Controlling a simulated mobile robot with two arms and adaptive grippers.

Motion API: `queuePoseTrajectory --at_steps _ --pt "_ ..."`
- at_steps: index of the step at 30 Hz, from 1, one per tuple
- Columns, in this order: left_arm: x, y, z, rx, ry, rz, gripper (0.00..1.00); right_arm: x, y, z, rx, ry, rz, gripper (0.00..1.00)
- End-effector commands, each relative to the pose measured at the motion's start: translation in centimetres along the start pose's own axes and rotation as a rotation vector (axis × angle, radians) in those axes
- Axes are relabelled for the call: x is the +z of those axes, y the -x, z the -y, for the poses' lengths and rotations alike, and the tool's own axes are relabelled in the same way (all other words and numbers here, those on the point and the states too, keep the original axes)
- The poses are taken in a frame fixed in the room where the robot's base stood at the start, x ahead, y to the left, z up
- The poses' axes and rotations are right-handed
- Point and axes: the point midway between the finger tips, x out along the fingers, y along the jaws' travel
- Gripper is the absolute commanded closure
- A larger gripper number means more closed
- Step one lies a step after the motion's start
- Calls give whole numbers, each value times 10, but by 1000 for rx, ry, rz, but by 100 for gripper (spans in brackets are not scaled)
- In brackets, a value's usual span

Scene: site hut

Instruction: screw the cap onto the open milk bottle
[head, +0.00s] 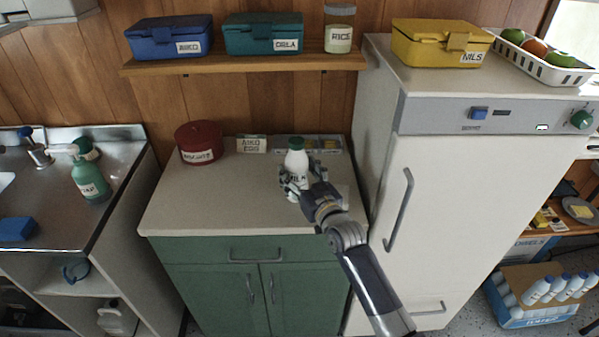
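A white milk bottle (297,160) with a dark lettered label stands upright on the cabinet's pale worktop (220,208). A green cap (297,143) sits on its mouth; I cannot tell how tightly. My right gripper (299,180) is at the bottle's body, below the cap, with a finger on either side. It hides part of the lower bottle, and I cannot tell whether the fingers press on it. My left gripper is not in view.
A shelf (240,63) with boxes and a jar hangs above. The fridge (445,190) stands close on the right. The worktop's front left is clear.

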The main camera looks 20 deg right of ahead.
Motion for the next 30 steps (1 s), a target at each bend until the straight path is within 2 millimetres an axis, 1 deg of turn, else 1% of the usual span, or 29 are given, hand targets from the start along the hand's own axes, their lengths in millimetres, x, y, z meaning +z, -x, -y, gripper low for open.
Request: queuePoseTrajectory --at_steps 8,11,14,17,27,30 --pt "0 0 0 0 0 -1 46 0 0 0 0 0 0 33" --pt "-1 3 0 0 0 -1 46 -5 0 0 0 0 -1 33" --pt "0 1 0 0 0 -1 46 -2 8 0 0 0 0 33" --pt "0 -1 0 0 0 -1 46 -1 22 0 0 1 1 33" --pt "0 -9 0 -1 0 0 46 -1 87 0 0 1 2 33" --pt "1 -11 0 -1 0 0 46 -1 102 0 0 1 2 33"
